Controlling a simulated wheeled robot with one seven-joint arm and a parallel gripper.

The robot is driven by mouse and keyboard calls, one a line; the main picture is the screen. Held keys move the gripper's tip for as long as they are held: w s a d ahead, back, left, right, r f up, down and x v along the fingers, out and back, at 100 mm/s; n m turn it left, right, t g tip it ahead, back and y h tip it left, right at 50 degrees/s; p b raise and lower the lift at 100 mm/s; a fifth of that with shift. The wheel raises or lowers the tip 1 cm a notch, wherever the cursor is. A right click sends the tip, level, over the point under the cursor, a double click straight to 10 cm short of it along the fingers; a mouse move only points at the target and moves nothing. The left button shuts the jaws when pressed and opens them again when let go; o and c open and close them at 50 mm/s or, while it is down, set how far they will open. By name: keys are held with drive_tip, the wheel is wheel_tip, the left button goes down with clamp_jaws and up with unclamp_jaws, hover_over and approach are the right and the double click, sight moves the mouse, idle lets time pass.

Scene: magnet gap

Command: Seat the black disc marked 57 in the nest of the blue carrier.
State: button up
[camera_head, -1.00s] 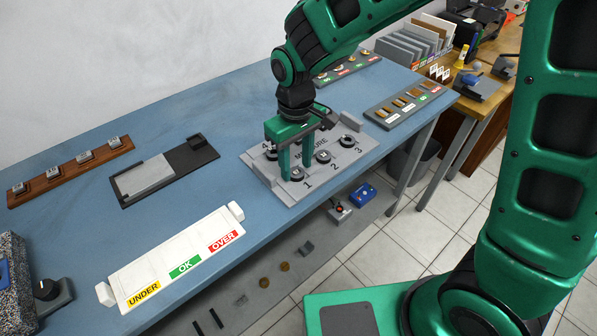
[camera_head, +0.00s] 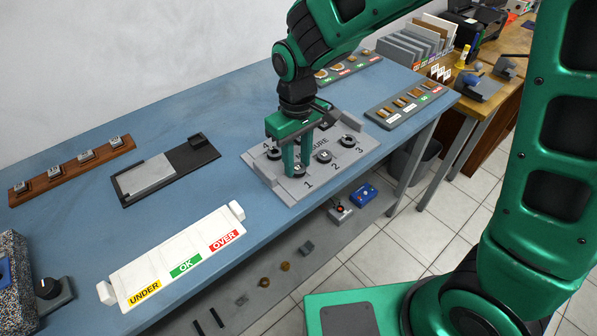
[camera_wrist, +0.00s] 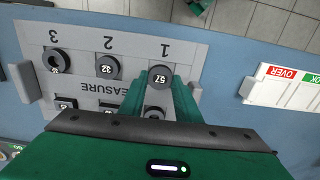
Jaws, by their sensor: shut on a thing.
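The black disc marked 57 (camera_wrist: 159,76) is at spot 1 of the grey MEASURE plate (camera_wrist: 215,62). My gripper (camera_wrist: 160,88) is shut on this disc, with its green fingers at the disc's sides. In the head view, my gripper (camera_head: 297,170) reaches down to the front corner of the plate, and the fingers partly hide the disc. I cannot tell whether the disc still touches its spot.
Other black discs, among them one marked 32 (camera_wrist: 107,66), sit on the plate close to my fingers. A white UNDER/OK/OVER tray (camera_head: 165,262) and a grey-and-black plate (camera_head: 165,170) lie to the left. A blue box (camera_head: 362,194) stands on the lower shelf.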

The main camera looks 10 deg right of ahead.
drive_tip(key=shift+r, duration=1.8)
